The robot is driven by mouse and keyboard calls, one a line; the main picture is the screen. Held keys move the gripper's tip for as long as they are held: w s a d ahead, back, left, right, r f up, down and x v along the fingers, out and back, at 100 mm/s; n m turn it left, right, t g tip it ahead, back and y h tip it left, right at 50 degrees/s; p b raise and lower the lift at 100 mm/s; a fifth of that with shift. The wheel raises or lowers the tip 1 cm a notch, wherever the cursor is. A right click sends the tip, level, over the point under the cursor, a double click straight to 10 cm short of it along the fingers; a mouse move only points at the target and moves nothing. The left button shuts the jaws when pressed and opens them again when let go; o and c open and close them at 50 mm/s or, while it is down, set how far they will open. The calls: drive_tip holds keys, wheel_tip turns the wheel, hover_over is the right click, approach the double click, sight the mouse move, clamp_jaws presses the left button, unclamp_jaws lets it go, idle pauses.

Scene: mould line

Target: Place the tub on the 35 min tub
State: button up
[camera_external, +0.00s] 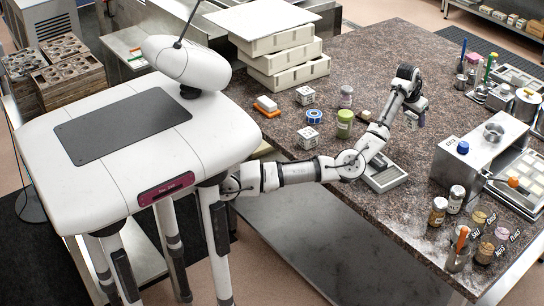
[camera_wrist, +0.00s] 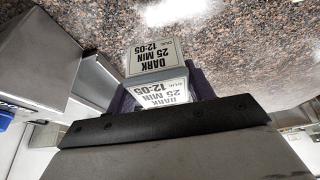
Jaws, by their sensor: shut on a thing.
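My gripper (camera_external: 414,112) is above the dark speckled counter near its middle. It is shut on a tub, which shows as a small purplish shape (camera_external: 421,120) in the external view. In the wrist view the tub (camera_wrist: 153,56) is light grey, with two labels reading DARK, 25 MIN, 12:05; purple shows beside it. The fingertips are mostly hidden there. Two white cubes with dark print, one farther back (camera_external: 305,95) and one nearer (camera_external: 308,137), stand apart on the counter's left. Their print is too small to read, so I cannot tell which is the 35 min tub.
A blue tape roll (camera_external: 314,116) lies between the white cubes. A grey tray (camera_external: 386,180) lies under my arm. A steel box (camera_external: 476,165) stands right. The far middle counter is clear.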

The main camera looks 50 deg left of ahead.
drive_tip(key=shift+a+r, duration=0.15)
drive_tip(key=shift+r, duration=0.1)
drive_tip(key=s+a+r+n+y, duration=0.2)
drive_tip(key=s+a+r+n, duration=0.3)
drive_tip(key=a, duration=0.4)
wheel_tip(320, 180, up, 9)
drive_tip(key=n+g+y, duration=0.3)
drive_tip(key=n+g, duration=0.2)
drive_tip(key=n, duration=0.8)
hover_over(305, 130)
drive_tip(key=d, duration=0.2)
wheel_tip(305, 130, down, 13)
drive_tip(key=shift+a+f+p, duration=0.15)
drive_tip(key=shift+f+p, duration=0.05)
drive_tip(key=shift+p, duration=0.25)
drive_tip(key=shift+f, duration=2.6)
